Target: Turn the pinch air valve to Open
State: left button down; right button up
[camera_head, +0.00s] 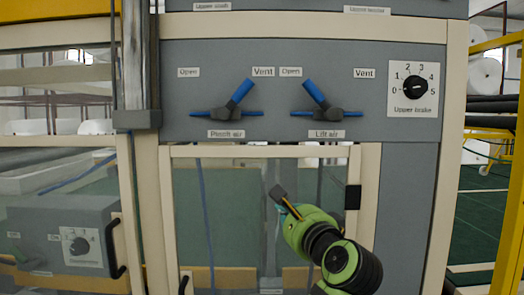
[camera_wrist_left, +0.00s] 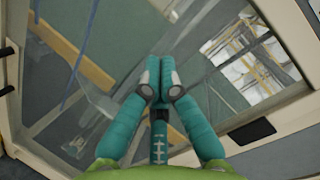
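The pinch air valve (camera_head: 234,113) is on the grey panel above the label "Pinch air". Its blue lever (camera_head: 239,93) tilts up and right, toward the "Vent" label (camera_head: 263,72). The "Open" label (camera_head: 188,72) is at its upper left. My left gripper (camera_head: 279,194) is below and right of the valve, apart from it, in front of the glazed door. In the left wrist view its teal fingers (camera_wrist_left: 160,82) are together with nothing visible between them. The valve does not show in that view. My right gripper is not in view.
The similar lift air valve (camera_head: 325,113) is close on the right, its blue lever tilted up and left. An "Upper brake" dial (camera_head: 415,87) is further right. A cream-framed glazed door (camera_head: 262,151) with a black latch (camera_head: 353,197) lies below the panel.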

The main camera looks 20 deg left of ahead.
aim_at(236, 99)
pick_arm(q)
jog(key=s+d+r+y, duration=0.2)
jog(key=r, duration=0.6)
jog(key=s+d+r+t+y, duration=0.1)
jog(key=s+r+y, duration=0.1)
jog(key=r, duration=0.6)
jog(key=shift+s+d+m+y, duration=0.3)
jog(key=shift+s+d+m, duration=0.1)
jog(key=shift+s, duration=0.45)
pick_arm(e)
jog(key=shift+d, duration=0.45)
pick_arm(q)
jog(key=shift+w+a+r, duration=0.1)
jog(key=shift+r, duration=0.1)
jog(key=p+x, duration=0.2)
jog(key=x, duration=0.1)
jog(key=p+x, duration=0.2)
jog(key=x, duration=0.2)
jog(key=p+x, duration=0.2)
jog(key=x, duration=0.1)
jog(key=shift+a+r, duration=0.15)
jog(key=shift+r, duration=0.2)
jog(key=shift+a+r+p, duration=0.5)
jog(key=shift+a+r, duration=0.15)
jog(key=shift+a, duration=0.2)
jog(key=shift+a+r, duration=0.2)
jog(key=shift+a, duration=0.25)
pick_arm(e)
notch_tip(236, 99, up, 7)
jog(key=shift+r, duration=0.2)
